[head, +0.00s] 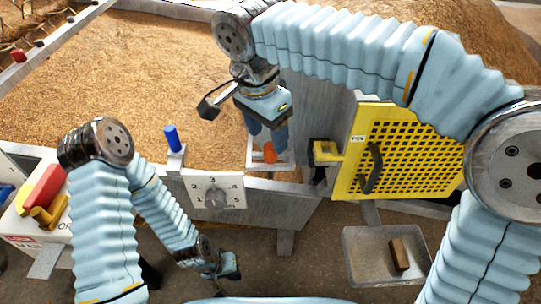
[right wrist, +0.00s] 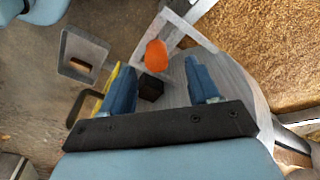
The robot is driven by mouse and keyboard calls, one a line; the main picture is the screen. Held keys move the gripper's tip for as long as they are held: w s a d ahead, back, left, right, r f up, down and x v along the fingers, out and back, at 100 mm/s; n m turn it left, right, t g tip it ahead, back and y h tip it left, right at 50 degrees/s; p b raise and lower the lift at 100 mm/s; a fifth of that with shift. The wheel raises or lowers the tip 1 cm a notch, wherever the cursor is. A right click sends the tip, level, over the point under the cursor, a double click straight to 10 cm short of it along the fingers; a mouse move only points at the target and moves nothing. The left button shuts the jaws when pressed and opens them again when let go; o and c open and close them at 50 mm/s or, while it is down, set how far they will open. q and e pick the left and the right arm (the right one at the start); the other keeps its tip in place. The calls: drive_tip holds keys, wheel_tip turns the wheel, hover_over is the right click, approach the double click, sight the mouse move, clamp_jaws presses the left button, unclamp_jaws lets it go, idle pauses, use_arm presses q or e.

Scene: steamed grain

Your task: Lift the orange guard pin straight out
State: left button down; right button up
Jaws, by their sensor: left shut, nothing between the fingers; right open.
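The orange guard pin (head: 270,152) shows its rounded orange top at a pale square frame near the grain bin's wall. In the right wrist view the orange pin (right wrist: 155,56) appears just beyond the gap between the fingers. My right gripper (head: 268,138) is open, fingers pointing down, close to the pin; it also shows in the right wrist view (right wrist: 161,76) with nothing between its fingers. Whether a finger touches the pin cannot be told. The pin's lower part is hidden. My left gripper (head: 224,268) is shut and empty, low in the head view.
A yellow perforated guard (head: 415,150) with a black handle stands right of the pin. A grey tray (head: 362,270) holds a brown block (head: 399,254). A numbered dial (head: 214,196) and a blue-topped peg (head: 171,138) are left. A black block (right wrist: 150,87) shows near the fingers.

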sight(270, 146)
drive_tip(key=f, duration=0.4)
drive_tip(key=shift+d+f, duration=0.15)
drive_tip(key=shift+d, duration=0.2)
clamp_jaws()
